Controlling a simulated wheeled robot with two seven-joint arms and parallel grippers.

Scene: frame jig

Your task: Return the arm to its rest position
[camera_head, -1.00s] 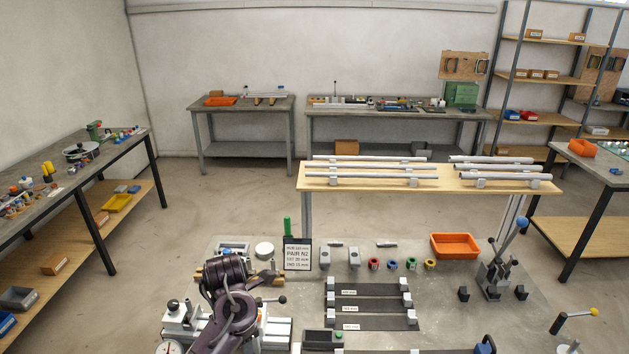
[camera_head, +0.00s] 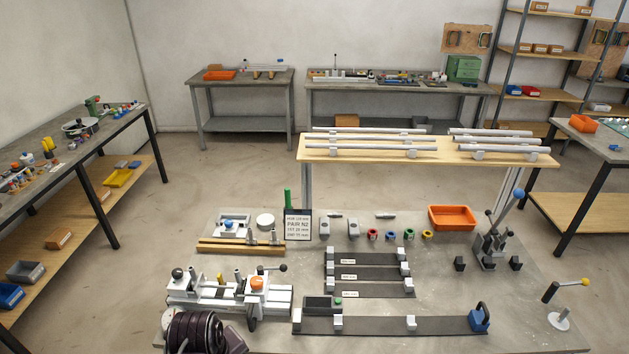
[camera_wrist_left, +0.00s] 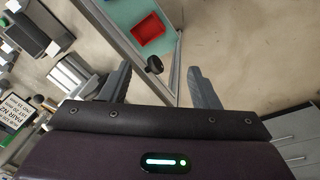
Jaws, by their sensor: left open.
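My left arm shows only as a dark purple link at the bottom left of the head view; its gripper is out of that frame. In the left wrist view my left gripper (camera_wrist_left: 162,88) has its two grey fingers spread apart with nothing between them. The floor and a table edge (camera_wrist_left: 130,45) lie beyond the fingers. My right gripper is in neither view.
The bench (camera_head: 560,310) holds a white clamping fixture (camera_head: 230,296), dark rails (camera_head: 370,272), a sign (camera_head: 298,225), an orange bin (camera_head: 452,217) and a lever press (camera_head: 492,243). A wooden rack (camera_head: 430,151) with tubes stands behind. Open floor lies left of the bench.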

